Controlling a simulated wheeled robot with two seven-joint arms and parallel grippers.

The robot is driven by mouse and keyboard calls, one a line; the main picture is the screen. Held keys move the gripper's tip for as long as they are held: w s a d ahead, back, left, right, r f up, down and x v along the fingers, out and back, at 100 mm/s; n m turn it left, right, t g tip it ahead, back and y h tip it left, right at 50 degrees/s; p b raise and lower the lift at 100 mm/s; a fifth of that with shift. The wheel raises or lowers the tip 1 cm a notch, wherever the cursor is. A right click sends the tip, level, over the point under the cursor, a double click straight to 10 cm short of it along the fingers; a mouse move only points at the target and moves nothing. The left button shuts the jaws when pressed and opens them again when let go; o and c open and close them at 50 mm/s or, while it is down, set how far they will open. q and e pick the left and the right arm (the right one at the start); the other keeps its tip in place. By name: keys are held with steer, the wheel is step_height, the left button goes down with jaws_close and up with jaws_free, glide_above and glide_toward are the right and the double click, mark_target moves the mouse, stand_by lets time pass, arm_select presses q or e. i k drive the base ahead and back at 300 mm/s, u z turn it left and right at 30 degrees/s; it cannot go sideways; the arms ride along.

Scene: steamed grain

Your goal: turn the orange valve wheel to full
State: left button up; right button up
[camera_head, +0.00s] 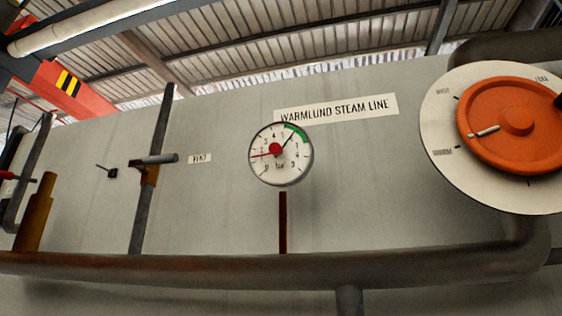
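The orange valve wheel (486,108) is at the right side, in front of a round white dial plate (437,122). A pale pointer bar (484,132) on the wheel points left and slightly down, toward the small lower-left label. A label that seems to read FULL (542,78) is at the plate's upper right. A dark knob or handle (559,100) at the wheel's right is cut off by the picture edge. Neither of my grippers is in view.
A round pressure gauge (296,165) with a red hub and green band is mid-wall, below the WARMLUND STEAM LINE sign (340,108). A thick brown pipe (200,267) runs along the bottom. A thin vertical pipe with a grey lever (155,160) stands at left.

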mark_target(513, 124)
steer(key=u, duration=2.65)
steer(key=k, duration=1.7)
steer(key=z, duration=2.65)
